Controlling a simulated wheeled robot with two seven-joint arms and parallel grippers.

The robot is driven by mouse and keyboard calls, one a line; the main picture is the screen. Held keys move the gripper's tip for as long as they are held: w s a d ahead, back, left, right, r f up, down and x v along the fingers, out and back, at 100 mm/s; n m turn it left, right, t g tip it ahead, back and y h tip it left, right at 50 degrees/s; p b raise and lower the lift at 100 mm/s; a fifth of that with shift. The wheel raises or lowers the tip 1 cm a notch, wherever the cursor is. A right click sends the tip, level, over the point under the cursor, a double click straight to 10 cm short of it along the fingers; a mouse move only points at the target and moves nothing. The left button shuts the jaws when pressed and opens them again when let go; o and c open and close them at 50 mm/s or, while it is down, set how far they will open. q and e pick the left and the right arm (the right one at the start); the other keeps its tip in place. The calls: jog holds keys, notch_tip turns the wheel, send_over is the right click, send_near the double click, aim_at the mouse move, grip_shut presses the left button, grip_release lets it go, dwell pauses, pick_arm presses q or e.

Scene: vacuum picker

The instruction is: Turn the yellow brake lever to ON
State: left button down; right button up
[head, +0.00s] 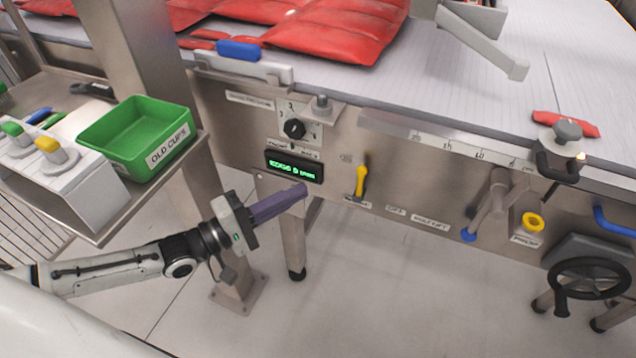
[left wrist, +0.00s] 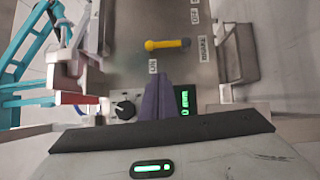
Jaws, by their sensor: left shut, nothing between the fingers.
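The yellow brake lever (head: 360,181) is on the steel front panel of the machine, standing roughly upright in the head view. It also shows in the left wrist view (left wrist: 165,44), with a grey part at one end. A small label sits just below it in the head view, and a faint marking is to its upper left. My left gripper (head: 303,191), with purple fingers, is shut and empty, left of the lever and apart from it. Its fingertips (left wrist: 161,77) point toward the panel in the wrist view. My right gripper is not in view.
A green display (head: 294,166) and a black dial (head: 294,129) are on the panel above my left fingers. A green bin (head: 138,132) stands on a side shelf at left. A blue-tipped lever (head: 483,209), yellow knob (head: 533,222) and black handwheel (head: 590,282) are farther right.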

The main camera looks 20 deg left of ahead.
pick_arm(q)
jog(key=shift+v, duration=1.6)
jog(key=s+d+f+m+g+y+p, duration=0.25)
jog(key=s+d+f+m+p, duration=0.3)
jog(key=d, duration=0.45)
jog(key=s+a+f+m+g+y+p, duration=0.1)
jog(key=s+f+m+g+y, duration=0.3)
jog(key=s+m, duration=0.4)
notch_tip(320, 180, down, 3)
jog(key=s+a+y, duration=0.1)
jog(key=s, duration=0.1)
jog(key=shift+s, duration=0.35)
jog(key=shift+r+m+y, duration=0.1)
jog(key=shift+m+y, duration=0.15)
